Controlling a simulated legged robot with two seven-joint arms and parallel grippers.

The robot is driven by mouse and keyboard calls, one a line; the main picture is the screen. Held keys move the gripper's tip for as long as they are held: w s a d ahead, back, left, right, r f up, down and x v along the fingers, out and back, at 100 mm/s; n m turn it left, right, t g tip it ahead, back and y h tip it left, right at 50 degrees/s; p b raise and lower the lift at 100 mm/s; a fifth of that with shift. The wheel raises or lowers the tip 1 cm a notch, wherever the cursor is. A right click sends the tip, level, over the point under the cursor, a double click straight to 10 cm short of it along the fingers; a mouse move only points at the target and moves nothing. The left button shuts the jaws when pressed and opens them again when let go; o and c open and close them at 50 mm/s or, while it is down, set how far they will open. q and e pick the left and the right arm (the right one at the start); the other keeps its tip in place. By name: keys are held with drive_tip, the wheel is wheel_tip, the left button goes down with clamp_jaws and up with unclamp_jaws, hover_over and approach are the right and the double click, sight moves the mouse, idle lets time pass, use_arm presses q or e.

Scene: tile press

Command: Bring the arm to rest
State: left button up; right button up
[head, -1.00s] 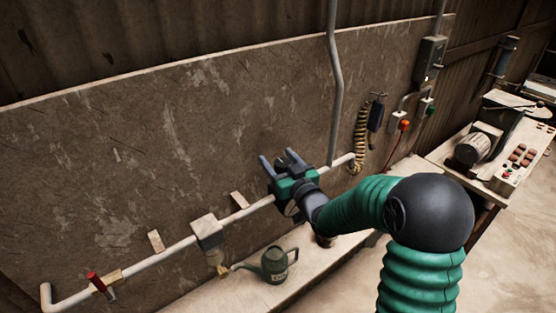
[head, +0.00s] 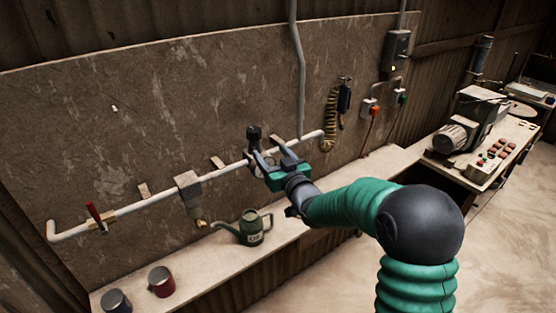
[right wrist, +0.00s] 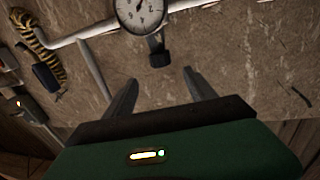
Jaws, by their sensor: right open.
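My right gripper (head: 268,153) is open and empty. In the head view it is in front of the wall pipe (head: 230,168), just below and right of a black knob (head: 254,132). In the right wrist view my open fingers (right wrist: 160,80) point at the board. The knob (right wrist: 159,58) and a round white-faced gauge (right wrist: 140,12) are beyond the fingertips, with a visible gap. My left gripper is not in view.
A red-handled valve (head: 96,215) is on the pipe's left. A coiled yellow hose (head: 330,118) hangs right. A machine bench (head: 467,165) stands far right.

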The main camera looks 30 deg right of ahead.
drive_tip(key=s+a+f+g+b, duration=0.1)
drive_tip(key=s+a+f+g, duration=0.25)
drive_tip(key=f, duration=0.25)
drive_tip(key=s+a+f+g+y+b, duration=0.1)
drive_tip(key=s+a+f+g, duration=0.15)
drive_tip(key=s+f, duration=0.3)
drive_tip(key=s+a+f+g+b, duration=0.1)
drive_tip(key=s+a+f+g, duration=0.15)
drive_tip(key=f, duration=0.45)
use_arm(q)
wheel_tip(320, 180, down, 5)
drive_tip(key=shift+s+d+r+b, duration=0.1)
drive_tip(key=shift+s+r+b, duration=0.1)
drive_tip(key=shift+b, duration=0.45)
use_arm(e)
drive_tip(key=s+a+f+g, duration=0.2)
drive_tip(key=s+f, duration=0.1)
drive_tip(key=s, duration=0.3)
drive_tip(key=s+a+f+g, duration=0.2)
drive_tip(key=s, duration=0.5)
drive_tip(key=s+a+f+n+g, duration=0.1)
drive_tip(key=s+a+f+g, duration=0.1)
drive_tip(key=s, duration=0.5)
drive_tip(key=shift+f+g+y, duration=0.3)
drive_tip(key=shift+f+g, duration=0.15)
drive_tip(key=shift+f, duration=0.4)
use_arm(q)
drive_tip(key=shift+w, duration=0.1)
use_arm(e)
drive_tip(key=shift+w, duration=0.1)
